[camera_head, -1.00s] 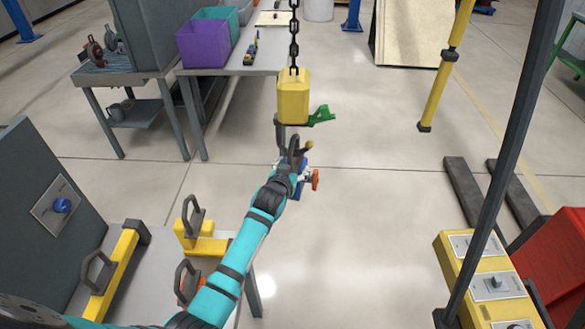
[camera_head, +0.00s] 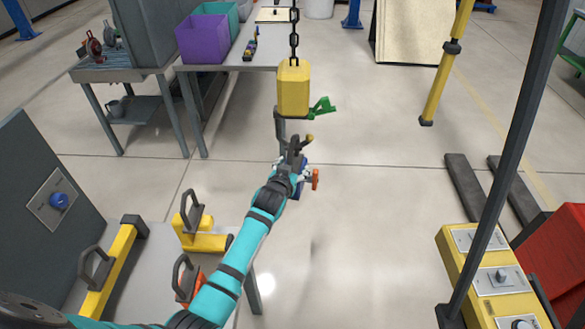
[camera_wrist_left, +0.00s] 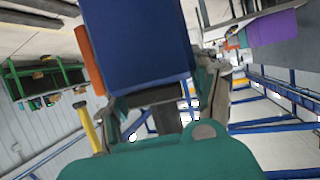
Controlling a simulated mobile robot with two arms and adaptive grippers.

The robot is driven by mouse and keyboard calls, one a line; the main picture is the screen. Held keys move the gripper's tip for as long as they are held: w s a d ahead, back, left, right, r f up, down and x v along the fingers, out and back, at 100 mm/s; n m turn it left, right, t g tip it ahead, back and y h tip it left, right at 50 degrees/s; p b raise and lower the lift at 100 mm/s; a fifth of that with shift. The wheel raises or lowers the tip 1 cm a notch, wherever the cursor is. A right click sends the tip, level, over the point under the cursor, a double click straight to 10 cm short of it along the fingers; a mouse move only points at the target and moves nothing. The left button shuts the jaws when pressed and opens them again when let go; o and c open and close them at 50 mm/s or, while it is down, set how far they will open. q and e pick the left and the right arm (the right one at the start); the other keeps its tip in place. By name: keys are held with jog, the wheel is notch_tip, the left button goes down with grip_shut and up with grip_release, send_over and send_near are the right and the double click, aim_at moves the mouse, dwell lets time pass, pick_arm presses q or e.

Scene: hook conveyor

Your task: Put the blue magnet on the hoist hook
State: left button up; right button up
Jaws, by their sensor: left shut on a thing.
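The blue magnet (camera_wrist_left: 138,45) fills the upper middle of the left wrist view, with an orange part at its side. In the head view it is a small blue patch (camera_head: 299,188) mostly behind my wrist. My left gripper (camera_head: 302,174) is shut on the magnet's dark handle, just below the hoist. The yellow hoist block (camera_head: 293,90) hangs on a black chain and has a green lever (camera_head: 321,107) at its right. The grey hook (camera_head: 280,128) hangs beneath the block, and its lower end is hidden by my gripper. I cannot tell whether magnet and hook touch.
Yellow-framed pieces with dark handles (camera_head: 193,212) sit on the near-left table (camera_head: 140,285). A yellow control box (camera_head: 490,275) and dark post (camera_head: 515,130) stand at right. A table with a purple bin (camera_head: 204,38) is behind.

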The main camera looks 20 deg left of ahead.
pick_arm(q)
jog(key=shift+f+b, duration=0.3)
jog(key=shift+b, duration=0.05)
dwell(0.3)
